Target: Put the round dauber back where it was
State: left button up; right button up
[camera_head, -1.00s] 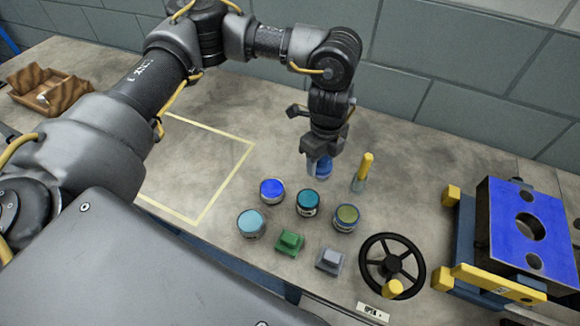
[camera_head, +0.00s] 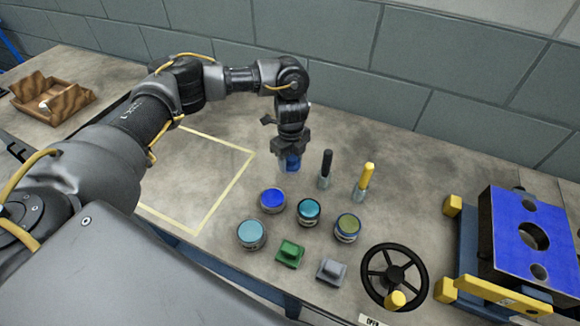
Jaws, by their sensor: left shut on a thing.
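My left gripper (camera_head: 290,150) points down over the bench and is shut on a blue-handled piece (camera_head: 291,163), apparently a dauber. The jaws hide much of it; its round shape and whether its foot touches the bench cannot be told. To its right stand two upright daubers or brushes, one with a black handle (camera_head: 326,163) and one with a yellow handle (camera_head: 367,174), both with pale lower parts. The held piece is apart from them, left of the black-handled one. My right gripper is not in view.
Several colour pots stand in front: blue (camera_head: 272,200), teal (camera_head: 309,211), olive (camera_head: 347,227), light teal (camera_head: 251,234). A green block (camera_head: 290,252), grey block (camera_head: 331,270), black handwheel (camera_head: 393,274) and blue-faced mould (camera_head: 527,235) lie nearer or right. A yellow-taped outline (camera_head: 233,180) is empty.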

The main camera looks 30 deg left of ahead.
aim_at(290, 167)
pick_arm(q)
jog(key=shift+a+f, duration=0.15)
jog(key=shift+f, duration=0.2)
notch_tip(290, 167, down, 3)
jog(key=shift+w+f+b, duration=0.1)
jog(key=shift+b, duration=0.2)
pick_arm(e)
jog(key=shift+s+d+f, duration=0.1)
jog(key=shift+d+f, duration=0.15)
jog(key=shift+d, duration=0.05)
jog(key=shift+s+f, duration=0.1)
pick_arm(q)
jog(key=o, duration=0.9)
jog(key=shift+o, duration=0.2)
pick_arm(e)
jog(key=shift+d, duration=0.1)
